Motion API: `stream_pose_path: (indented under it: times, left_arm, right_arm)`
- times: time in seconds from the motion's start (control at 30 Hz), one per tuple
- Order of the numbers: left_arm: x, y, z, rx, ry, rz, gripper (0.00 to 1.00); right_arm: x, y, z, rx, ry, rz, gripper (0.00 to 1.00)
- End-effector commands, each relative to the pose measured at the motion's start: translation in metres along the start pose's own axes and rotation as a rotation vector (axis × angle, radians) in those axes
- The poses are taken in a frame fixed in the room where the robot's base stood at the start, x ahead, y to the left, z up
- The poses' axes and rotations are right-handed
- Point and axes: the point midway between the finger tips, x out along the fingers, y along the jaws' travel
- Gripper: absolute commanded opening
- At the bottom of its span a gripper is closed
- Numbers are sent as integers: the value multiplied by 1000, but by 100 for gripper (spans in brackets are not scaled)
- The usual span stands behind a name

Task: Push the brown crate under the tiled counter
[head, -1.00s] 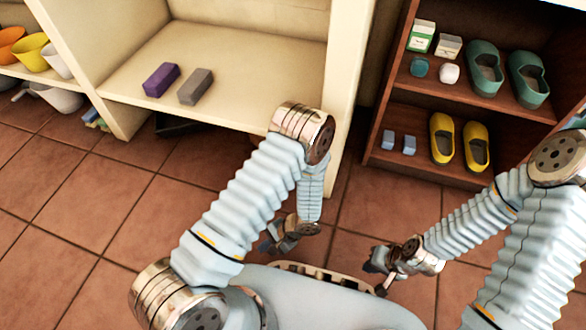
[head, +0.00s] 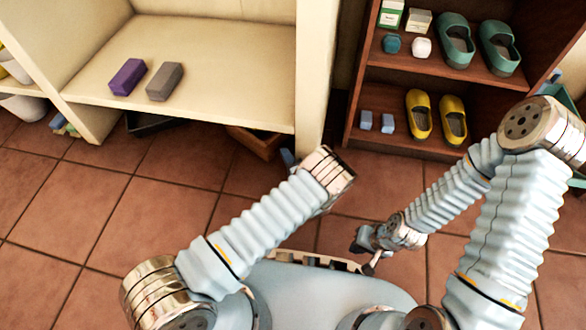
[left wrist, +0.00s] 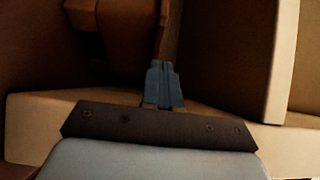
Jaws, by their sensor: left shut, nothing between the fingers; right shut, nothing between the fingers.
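The brown crate (head: 258,141) is low under the front edge of the cream counter unit (head: 215,108); only its front edge and a corner show below the shelf. My left gripper (head: 287,158) is shut and low at the foot of the counter's right post, just right of the crate, mostly hidden by my arm. In the left wrist view its closed blue fingers (left wrist: 164,82) point towards a brown surface, probably the crate (left wrist: 128,28); contact cannot be told. My right gripper (head: 362,243) is shut and empty, low over the tiles in front of my base.
A dark crate (head: 152,124) is under the counter further left. A purple block (head: 128,77) and a grey block (head: 165,81) lie on the shelf. A brown shoe rack (head: 400,80) stands right of the post. The floor (head: 150,190) at left is clear.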

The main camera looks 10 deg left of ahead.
Motion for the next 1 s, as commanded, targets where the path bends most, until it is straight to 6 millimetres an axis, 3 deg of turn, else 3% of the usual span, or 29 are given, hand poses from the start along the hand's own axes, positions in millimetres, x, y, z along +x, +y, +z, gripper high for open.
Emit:
stream_pose_path:
  times: [0.23, 0.77, 1.0]
  left_arm:
    - [26, 0, 23, 2, -3, 1, 0]
    - [34, 0, 31, 1, -2, 1, 0]
    - [52, 0, 49, 3, -2, 2, 0]
  right_arm:
    - [3, 1, 0, 0, 1, 0, 0]
    - [3, 1, 0, 0, 1, 0, 0]
    - [2, 1, 0, 0, 1, 0, 0]
